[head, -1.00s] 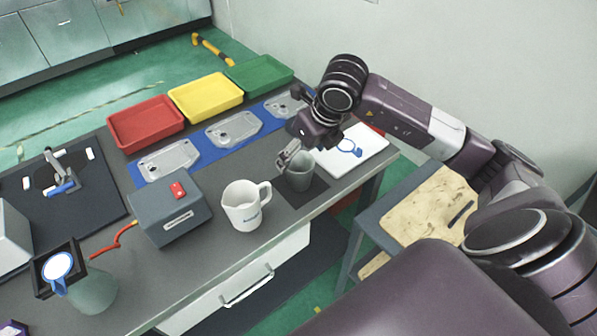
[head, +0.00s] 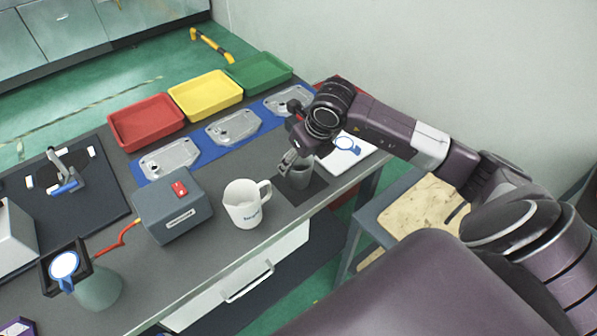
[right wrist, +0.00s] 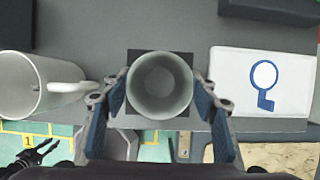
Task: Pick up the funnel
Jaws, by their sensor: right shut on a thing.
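The funnel (head: 300,176) is a grey, cup-like, tapered vessel standing upright on a small dark mat (head: 318,187) near the table's right front. My right gripper (head: 290,160) is at its rim in the head view, partly covering it. In the right wrist view I look down into the funnel (right wrist: 160,84), its round mouth between the two blue-padded fingers. The gripper is shut on it. Its base is hidden in the wrist view.
A white mug (head: 242,209) stands close left of the funnel. A white board with a blue ring mark (head: 340,163) lies to its right. A grey box with a red switch (head: 172,212), casting plates on a blue strip, and red (head: 146,120), yellow and green trays are farther left and back.

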